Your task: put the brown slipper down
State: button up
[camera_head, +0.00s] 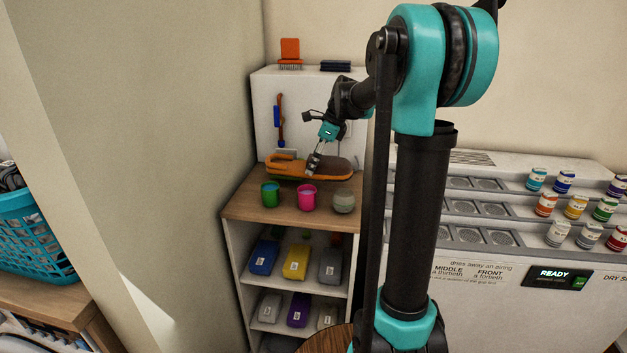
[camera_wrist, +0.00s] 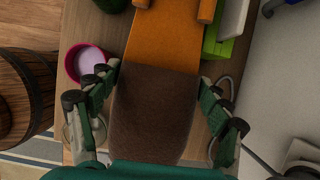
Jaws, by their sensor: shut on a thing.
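The slipper (camera_head: 338,170) has a brown part at the right and an orange part at the left in the head view. It is level over the back of the wooden shelf top (camera_head: 243,205), behind the cups. I cannot tell whether it touches the wood. My gripper (camera_head: 314,160) reaches down onto its middle and is shut on it. In the wrist view, the fingers of my gripper (camera_wrist: 160,82) press either side of the brown part of the slipper (camera_wrist: 155,115). The orange part points to the top of that view.
A green cup (camera_head: 270,195), a pink cup (camera_head: 307,196) and a grey-green jar (camera_head: 344,201) stand along the shelf top's front. A white back panel (camera_head: 300,115) rises behind. The wrist view shows a barrel (camera_wrist: 22,100) at the left.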

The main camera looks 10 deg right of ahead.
jog(key=shift+f, duration=3.15)
jog(key=shift+f, duration=0.1)
jog(key=o, duration=1)
